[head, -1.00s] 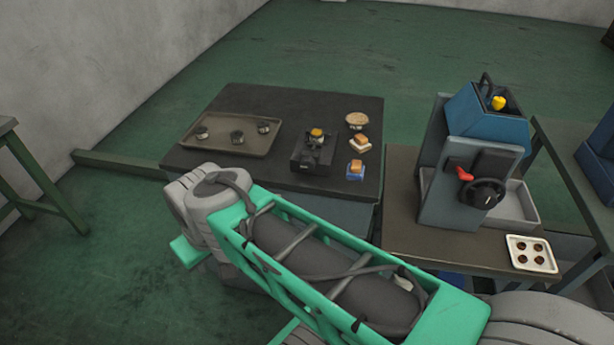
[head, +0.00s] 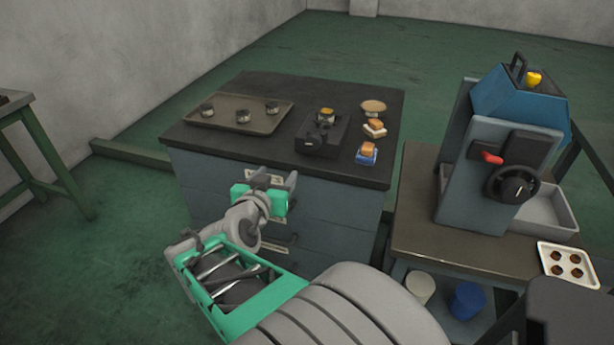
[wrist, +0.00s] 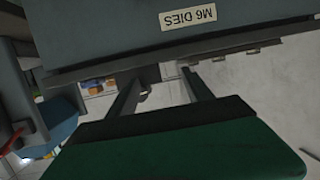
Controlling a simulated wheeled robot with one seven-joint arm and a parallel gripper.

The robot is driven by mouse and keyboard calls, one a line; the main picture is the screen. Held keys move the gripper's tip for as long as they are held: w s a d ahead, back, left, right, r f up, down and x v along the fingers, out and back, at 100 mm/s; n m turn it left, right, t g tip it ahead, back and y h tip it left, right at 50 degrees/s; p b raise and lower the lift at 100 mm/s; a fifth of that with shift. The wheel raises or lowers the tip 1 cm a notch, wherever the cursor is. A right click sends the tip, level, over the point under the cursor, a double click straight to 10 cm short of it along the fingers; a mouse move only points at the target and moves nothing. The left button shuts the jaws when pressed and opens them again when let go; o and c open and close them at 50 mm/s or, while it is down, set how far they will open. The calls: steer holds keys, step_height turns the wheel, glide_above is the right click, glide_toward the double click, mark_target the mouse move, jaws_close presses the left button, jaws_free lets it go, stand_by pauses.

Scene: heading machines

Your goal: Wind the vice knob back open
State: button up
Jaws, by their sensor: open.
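The vice (head: 318,138) is a small dark block on the black bench top, with a round orange-topped piece (head: 327,114) at its upper end. Its knob is too small and dark to tell apart. My gripper (head: 275,178) is open and empty, in front of the drawer cabinet, below the bench top's front edge and lower than the vice. In the wrist view my two fingers (wrist: 160,88) are spread, close to the cabinet front with its "M6 DIES" label (wrist: 188,17). The vice cannot be made out in the wrist view.
A tray (head: 274,126) with several dark round pieces lies left of the vice. A brush-like item (head: 373,106) and two small blocks (head: 370,140) lie right of it. A blue-grey machine with a handwheel (head: 512,184) stands on the right bench.

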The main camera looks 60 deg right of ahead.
mark_target(312, 145)
steer(key=s+d+r+h, duration=0.1)
steer(key=d, duration=0.2)
steer(key=s+d+h, duration=0.1)
steer(key=d, duration=0.3)
steer(key=s+d+r+m+g+h, duration=0.1)
steer(key=d, duration=0.2)
steer(key=shift+s+d+r+h+p, duration=0.25)
steer(key=shift+d+r+h+p, duration=0.05)
steer(key=shift+r+p, duration=0.05)
steer(key=shift+c, duration=0.5)
jaws_close()
